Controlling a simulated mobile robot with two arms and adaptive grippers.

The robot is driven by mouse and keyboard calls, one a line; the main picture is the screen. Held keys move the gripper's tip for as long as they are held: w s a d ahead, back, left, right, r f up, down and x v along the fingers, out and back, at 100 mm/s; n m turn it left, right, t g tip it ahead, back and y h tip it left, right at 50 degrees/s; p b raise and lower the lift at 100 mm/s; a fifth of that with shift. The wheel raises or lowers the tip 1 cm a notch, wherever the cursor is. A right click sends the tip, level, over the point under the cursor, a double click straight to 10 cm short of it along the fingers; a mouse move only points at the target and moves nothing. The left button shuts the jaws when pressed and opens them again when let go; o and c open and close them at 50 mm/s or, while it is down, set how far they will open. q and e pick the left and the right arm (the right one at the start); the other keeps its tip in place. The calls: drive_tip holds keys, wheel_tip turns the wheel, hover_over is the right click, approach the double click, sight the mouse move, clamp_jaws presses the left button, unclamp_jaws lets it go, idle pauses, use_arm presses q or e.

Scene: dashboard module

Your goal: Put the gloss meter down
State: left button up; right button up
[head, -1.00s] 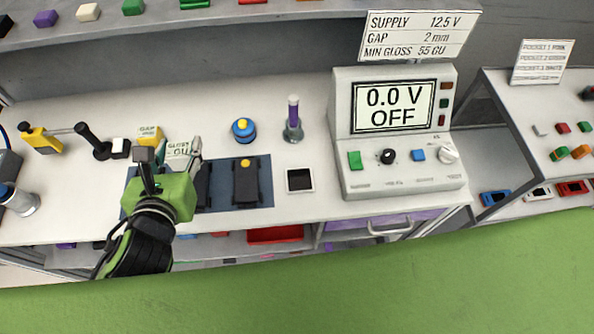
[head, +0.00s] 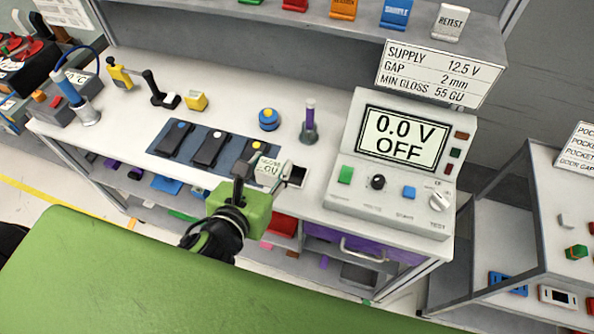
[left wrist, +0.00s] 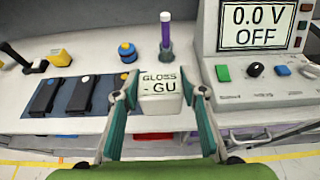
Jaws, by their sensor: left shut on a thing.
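The gloss meter (head: 265,171) is a pale box whose face reads "GLOSS - GU". My left gripper (head: 268,178) is shut on it, over the front part of the bench near the right end of the dark blue mat. In the left wrist view the gloss meter (left wrist: 160,90) sits between the two fingers (left wrist: 163,88), its face toward the camera. Its underside and any gap to the bench are hard to judge. My right gripper is not in view.
The mat (head: 160,152) holds several black devices. A black-topped square pad (head: 297,172) lies right of the gloss meter, partly hidden by a finger. The supply unit (head: 345,200) stands right.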

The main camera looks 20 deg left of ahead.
sight(277, 162)
use_arm(q)
drive_tip(key=x, duration=0.1)
drive_tip(key=p+x, duration=0.1)
drive_tip(key=x, duration=0.1)
drive_tip(key=p+x, duration=0.1)
drive_tip(key=x, duration=0.1)
drive_tip(key=shift+d+r, duration=0.15)
drive_tip(key=shift+d, duration=0.25)
drive_tip(key=w+f, duration=0.1)
drive_tip(key=f, duration=0.1)
drive_tip(key=w+f, duration=0.1)
drive_tip(key=w, duration=0.1)
drive_tip(key=w+d+f, duration=0.1)
drive_tip(key=f, duration=0.1)
drive_tip(key=shift+w+f, duration=0.5)
drive_tip(key=shift+f, duration=0.1)
wheel_tip(277, 162, down, 3)
drive_tip(key=shift+w+d+f, duration=0.1)
drive_tip(key=shift+d, duration=0.05)
drive_tip(key=shift+f, duration=0.15)
drive_tip(key=o, duration=1.2)
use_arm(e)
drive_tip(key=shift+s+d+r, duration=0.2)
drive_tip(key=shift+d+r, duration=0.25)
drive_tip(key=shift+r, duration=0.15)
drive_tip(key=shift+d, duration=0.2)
